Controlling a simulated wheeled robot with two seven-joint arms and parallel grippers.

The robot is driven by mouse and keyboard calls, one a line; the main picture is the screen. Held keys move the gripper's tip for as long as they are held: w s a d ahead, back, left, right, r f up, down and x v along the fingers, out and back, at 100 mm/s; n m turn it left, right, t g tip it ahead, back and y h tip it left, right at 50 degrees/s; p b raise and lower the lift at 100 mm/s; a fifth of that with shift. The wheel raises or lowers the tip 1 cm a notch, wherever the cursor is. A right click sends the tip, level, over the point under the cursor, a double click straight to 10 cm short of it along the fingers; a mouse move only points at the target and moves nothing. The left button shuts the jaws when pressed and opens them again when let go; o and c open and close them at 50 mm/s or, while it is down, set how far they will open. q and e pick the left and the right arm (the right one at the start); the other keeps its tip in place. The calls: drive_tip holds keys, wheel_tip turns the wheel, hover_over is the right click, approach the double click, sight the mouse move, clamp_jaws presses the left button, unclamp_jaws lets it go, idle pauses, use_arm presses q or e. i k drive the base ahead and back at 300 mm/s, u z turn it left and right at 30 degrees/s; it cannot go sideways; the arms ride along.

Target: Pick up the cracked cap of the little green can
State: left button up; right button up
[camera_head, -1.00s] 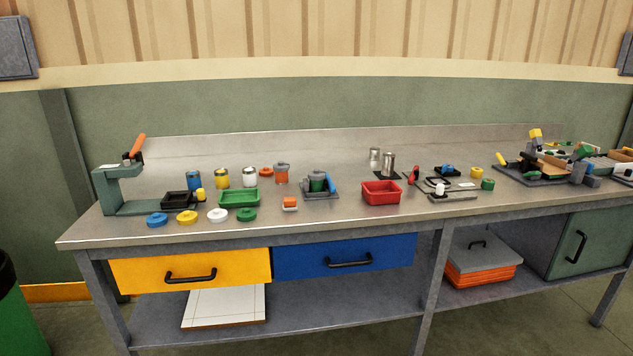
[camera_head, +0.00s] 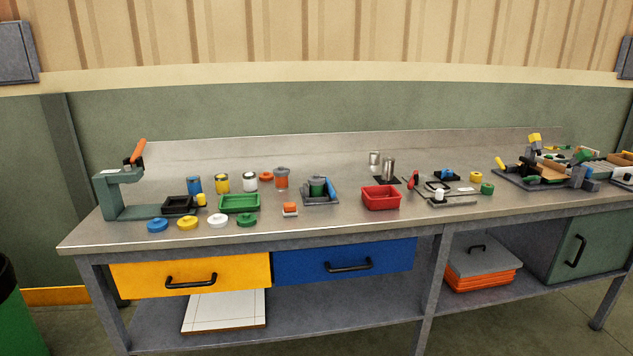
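A green can (camera_head: 317,187) with a grey top sits in a grey holder (camera_head: 322,203) on the middle of the bench, with a blue part leaning at its right side. A small green cylinder (camera_head: 487,189) stands farther right. A green round cap (camera_head: 247,220) lies flat near the front edge, at the right end of a row with a blue cap (camera_head: 157,225), a yellow cap (camera_head: 187,222) and a white cap (camera_head: 217,220). A crack is too small to make out on any of them. Neither of my grippers is in view.
A green tray (camera_head: 240,209) and a red bin (camera_head: 381,204) stand on the bench (camera_head: 340,222). Blue, yellow, white and orange cans stand behind the green tray. A green press (camera_head: 112,196) stands at the left end. Tools and boxes crowd the right end.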

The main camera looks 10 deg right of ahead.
sight(315, 179)
drive_tip(key=z, duration=0.3)
drive_tip(key=i, duration=1.4)
drive_tip(key=u, duration=0.65)
